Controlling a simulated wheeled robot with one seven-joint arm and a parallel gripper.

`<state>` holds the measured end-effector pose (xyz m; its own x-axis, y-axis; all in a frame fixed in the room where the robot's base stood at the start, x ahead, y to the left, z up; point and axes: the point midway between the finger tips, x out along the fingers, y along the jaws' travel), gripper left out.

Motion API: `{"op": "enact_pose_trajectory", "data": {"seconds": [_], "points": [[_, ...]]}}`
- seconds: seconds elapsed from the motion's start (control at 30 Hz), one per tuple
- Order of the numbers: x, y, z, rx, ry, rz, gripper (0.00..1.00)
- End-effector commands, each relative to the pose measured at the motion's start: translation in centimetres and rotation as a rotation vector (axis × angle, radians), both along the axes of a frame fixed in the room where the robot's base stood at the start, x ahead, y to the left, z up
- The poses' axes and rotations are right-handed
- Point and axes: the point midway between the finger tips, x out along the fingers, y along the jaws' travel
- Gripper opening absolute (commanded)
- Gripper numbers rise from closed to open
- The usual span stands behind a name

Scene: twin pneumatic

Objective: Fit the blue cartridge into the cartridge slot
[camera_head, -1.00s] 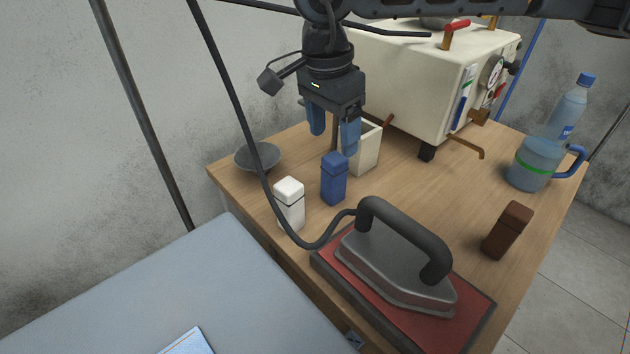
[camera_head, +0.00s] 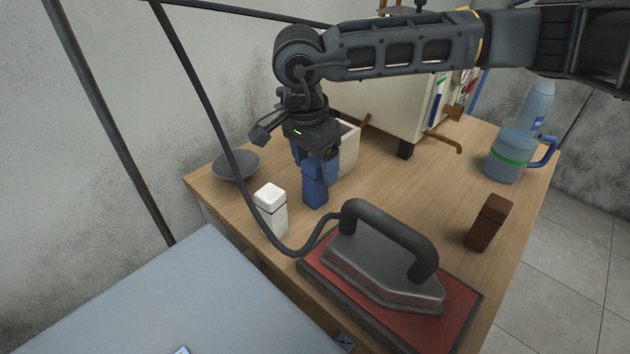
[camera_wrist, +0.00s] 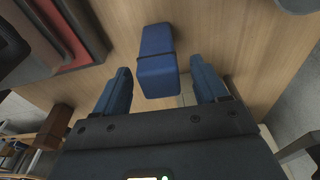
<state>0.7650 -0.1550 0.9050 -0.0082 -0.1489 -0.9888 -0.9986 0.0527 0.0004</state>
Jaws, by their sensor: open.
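The blue cartridge (camera_head: 314,190) stands upright on the wooden table, between the white cartridge and the cream open-topped box. It also shows in the wrist view (camera_wrist: 157,62). My gripper (camera_head: 315,165) is above it with the blue fingers down around its upper part. In the wrist view my gripper (camera_wrist: 162,84) is open, with the cartridge between the two fingers and a visible gap on each side. I cannot make out the cartridge slot in these frames.
A white cartridge (camera_head: 271,210) and a grey dish (camera_head: 236,166) stand to the left. The cream box (camera_head: 350,146) is close behind my gripper. An iron (camera_head: 385,268) with a looping cord is in front. A brown block (camera_head: 489,222) and blue jug (camera_head: 506,158) are right; a cream machine (camera_head: 378,106) is behind.

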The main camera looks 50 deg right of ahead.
Motion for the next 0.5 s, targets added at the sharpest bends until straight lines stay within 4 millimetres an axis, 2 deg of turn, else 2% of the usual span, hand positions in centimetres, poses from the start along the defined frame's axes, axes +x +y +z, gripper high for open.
{"op": "enact_pose_trajectory", "data": {"seconds": [0.1,0.5], "points": [[0.0,-0.02,0.01,0.0,0.0,0.0,0.71],[0.0,-0.01,0.04,0.0,0.0,0.0,0.33]]}}
